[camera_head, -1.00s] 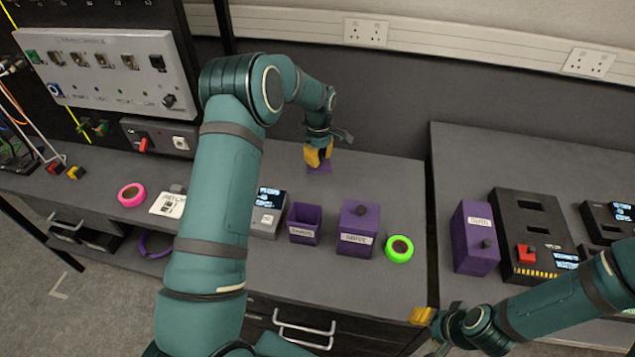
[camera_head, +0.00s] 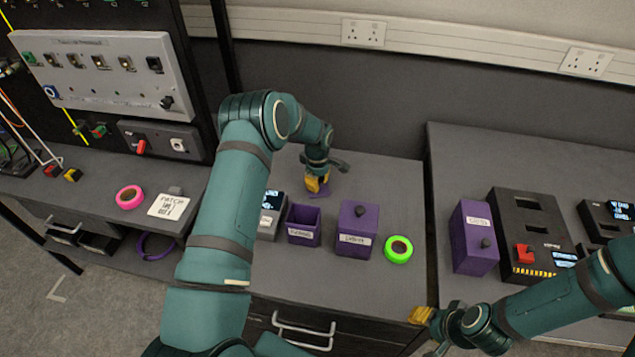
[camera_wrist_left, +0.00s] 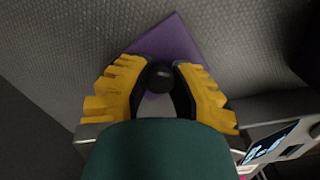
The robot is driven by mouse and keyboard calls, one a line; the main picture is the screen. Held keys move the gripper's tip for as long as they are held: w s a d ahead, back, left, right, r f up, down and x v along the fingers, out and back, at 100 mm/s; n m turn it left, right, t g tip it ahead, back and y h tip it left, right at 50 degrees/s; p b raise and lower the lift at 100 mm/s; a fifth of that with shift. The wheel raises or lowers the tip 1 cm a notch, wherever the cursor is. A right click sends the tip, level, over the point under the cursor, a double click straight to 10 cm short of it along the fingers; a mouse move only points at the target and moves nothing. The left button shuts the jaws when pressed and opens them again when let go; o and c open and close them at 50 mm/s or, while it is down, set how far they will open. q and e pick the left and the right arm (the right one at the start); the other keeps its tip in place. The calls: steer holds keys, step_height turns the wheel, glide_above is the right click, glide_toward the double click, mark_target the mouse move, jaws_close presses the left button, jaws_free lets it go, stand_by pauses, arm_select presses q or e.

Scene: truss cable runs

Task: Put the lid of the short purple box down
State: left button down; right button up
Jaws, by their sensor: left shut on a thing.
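The short purple box (camera_head: 304,232) stands open on the table, with no lid on it. Its purple lid (camera_head: 320,194) is behind it, under my left gripper (camera_head: 317,183). In the left wrist view the lid (camera_wrist_left: 172,44) is a flat purple square with a round black knob (camera_wrist_left: 160,77). My left gripper (camera_wrist_left: 160,84) has its yellow fingers closed on both sides of the knob. I cannot tell whether the lid touches the table. My right gripper (camera_head: 420,330) is low at the front, by the table's corner; its finger gap is unclear.
A taller lidded purple box (camera_head: 354,229) and a green tape roll (camera_head: 398,249) stand right of the open box. A small device with a screen (camera_head: 271,215) stands left of it. A pink roll (camera_head: 130,197) lies farther left. The table behind the boxes is clear.

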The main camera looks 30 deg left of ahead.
arm_select(q)
steer(key=shift+f, duration=0.15)
steer(key=c, duration=1.3)
jaws_free()
steer(key=o, duration=0.4)
step_height(320, 180, up, 12)
steer(key=shift+r, duration=0.15)
